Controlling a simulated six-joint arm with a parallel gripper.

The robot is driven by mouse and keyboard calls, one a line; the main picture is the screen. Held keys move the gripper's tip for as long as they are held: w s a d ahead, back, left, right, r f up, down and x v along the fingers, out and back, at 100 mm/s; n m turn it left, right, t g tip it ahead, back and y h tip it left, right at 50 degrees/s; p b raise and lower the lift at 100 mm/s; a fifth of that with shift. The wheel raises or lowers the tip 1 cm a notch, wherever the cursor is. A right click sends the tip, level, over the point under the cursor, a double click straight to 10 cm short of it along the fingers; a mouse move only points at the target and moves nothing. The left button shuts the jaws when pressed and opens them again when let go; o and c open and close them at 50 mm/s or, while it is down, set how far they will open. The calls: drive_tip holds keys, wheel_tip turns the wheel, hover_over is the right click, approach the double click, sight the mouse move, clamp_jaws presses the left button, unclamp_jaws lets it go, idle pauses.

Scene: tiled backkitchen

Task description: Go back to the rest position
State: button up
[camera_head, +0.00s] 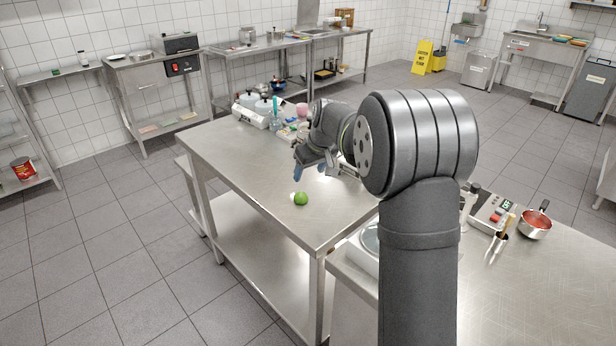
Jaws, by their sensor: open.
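My gripper (316,171) is at the end of my grey arm, over the steel table (232,166). It is open, and I see nothing between its fingers. Its tips hang above the table top, up and to the right of a green round fruit (301,199). The fruit lies on the table close to its front edge, apart from the gripper, with a small white thing at its left side. My arm hides part of the table's right side.
A white tray with containers (258,112) and several small items stand at the table's far end. The table's left part is clear.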

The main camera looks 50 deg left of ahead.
sight(301, 194)
idle(0.3)
drive_tip(key=x, duration=1.2)
drive_tip(key=shift+f, duration=0.2)
wheel_tip(301, 194, up, 3)
drive_tip(key=shift+d+f, duration=0.1)
drive_tip(key=shift+f, duration=0.1)
drive_tip(key=shift+r, duration=0.75)
